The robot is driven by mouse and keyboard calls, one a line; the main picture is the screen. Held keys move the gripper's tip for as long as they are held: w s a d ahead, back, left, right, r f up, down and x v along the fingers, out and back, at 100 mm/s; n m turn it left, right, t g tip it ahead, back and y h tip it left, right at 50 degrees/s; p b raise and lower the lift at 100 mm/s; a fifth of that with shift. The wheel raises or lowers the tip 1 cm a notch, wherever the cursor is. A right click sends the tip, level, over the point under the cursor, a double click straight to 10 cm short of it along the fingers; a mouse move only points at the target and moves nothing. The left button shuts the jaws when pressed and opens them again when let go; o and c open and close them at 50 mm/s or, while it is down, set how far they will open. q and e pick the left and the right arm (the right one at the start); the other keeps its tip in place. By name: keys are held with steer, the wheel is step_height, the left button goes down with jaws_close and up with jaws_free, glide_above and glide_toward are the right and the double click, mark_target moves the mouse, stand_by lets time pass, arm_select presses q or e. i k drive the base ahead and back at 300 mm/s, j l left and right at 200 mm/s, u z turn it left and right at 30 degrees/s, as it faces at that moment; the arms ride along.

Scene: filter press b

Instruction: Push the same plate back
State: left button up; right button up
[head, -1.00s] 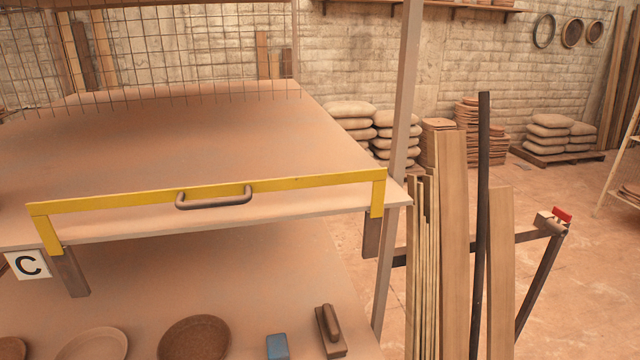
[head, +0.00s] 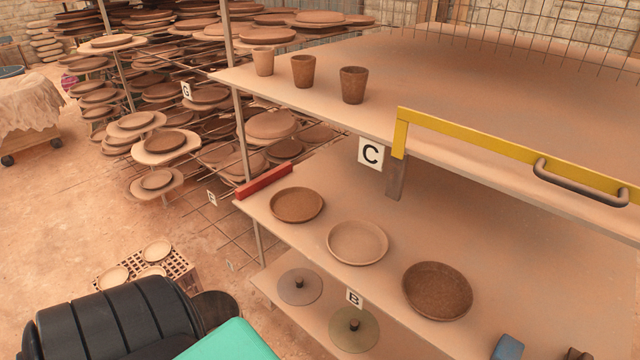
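Three round clay plates stand in a row near the front edge of the middle shelf (head: 330,192). The left one is a dark brown plate (head: 296,205), nearest the red bar. The middle one is a paler plate (head: 357,242). The right one is a larger dark speckled plate (head: 437,290). Which of them the task means cannot be told from the frames. Neither of my grippers is in view, and nothing touches the plates.
A red bar (head: 264,182) lies at the shelf's left end. A yellow rail (head: 480,146) with a handle (head: 580,184) edges the upper shelf, which holds three cups (head: 303,71). A blue block (head: 507,348) lies right of the plates. Two discs (head: 300,286) are below.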

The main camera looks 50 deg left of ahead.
mark_target(355, 243)
steer(key=u, duration=0.4)
steer(key=i+j+u, duration=0.1)
steer(key=u, duration=0.25)
steer(key=j+u, duration=0.1)
steer(key=u, duration=0.3)
